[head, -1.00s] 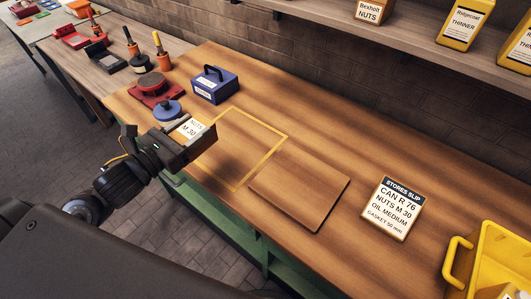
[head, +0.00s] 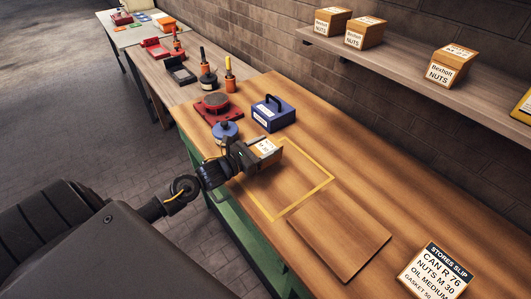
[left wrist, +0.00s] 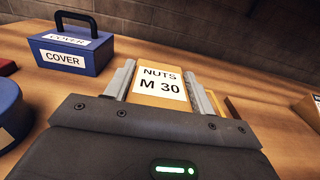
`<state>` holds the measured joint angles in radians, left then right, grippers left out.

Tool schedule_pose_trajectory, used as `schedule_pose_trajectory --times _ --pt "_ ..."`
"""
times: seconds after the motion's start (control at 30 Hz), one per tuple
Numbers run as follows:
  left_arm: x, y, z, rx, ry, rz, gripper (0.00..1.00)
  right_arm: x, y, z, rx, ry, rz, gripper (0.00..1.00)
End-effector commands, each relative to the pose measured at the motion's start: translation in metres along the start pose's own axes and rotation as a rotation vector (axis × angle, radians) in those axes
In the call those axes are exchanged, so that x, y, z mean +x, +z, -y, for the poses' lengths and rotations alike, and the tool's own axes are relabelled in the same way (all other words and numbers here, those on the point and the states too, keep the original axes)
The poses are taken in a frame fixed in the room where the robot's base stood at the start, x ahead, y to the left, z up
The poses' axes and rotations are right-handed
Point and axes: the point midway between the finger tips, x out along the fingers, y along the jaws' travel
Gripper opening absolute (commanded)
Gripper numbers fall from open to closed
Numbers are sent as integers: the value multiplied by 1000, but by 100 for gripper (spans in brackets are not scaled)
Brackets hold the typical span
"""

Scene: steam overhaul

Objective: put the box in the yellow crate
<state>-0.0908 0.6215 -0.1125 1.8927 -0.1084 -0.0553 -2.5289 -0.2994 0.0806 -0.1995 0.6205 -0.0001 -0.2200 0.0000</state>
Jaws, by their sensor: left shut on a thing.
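The box is a small wooden-coloured box (head: 266,147) with a white label, which reads "NUTS M 30" in the left wrist view (left wrist: 160,84). My left gripper (head: 262,155) is shut on it, with one finger on each side. It holds the box over the bench's left part, by the near left side of a yellow painted outline (head: 318,188). The gripper hides part of the box, and I cannot tell how high it is. The yellow crate is outside both current views. My right gripper is not in view.
A blue cover box (head: 273,114), a blue round part (head: 225,130) and a red part (head: 217,107) stand close to my left gripper. A flat wooden board (head: 340,243) and a stores slip (head: 436,272) lie to the right. The outline is bare inside.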

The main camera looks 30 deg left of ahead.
Motion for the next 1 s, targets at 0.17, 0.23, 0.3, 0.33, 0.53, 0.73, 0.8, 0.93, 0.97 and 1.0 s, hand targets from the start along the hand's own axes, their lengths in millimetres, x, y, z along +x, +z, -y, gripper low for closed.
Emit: schedule_pose_trajectory --times 0.17,0.23,0.3,0.33,0.53,0.73,0.8,0.93,0.97,1.0 --pt "5 -11 -3 -3 1 -1 21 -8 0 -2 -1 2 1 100" --pt "4 -21 -2 -4 2 -1 21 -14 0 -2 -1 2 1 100" --pt "5 -29 -3 -3 1 1 21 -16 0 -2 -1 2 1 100" --pt "5 -31 -3 -2 1 1 21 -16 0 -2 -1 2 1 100" --pt "4 -35 -3 1 0 3 21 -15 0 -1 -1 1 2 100" --pt "4 -40 -3 1 -1 2 21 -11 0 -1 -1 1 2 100" --pt "4 -39 -2 1 0 0 61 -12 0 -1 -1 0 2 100" --pt "4 -39 -2 0 0 0 76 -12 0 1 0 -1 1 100" --pt "4 -39 -2 0 0 0 76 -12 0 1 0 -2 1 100" --pt "4 -39 -2 0 0 0 76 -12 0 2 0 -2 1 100"
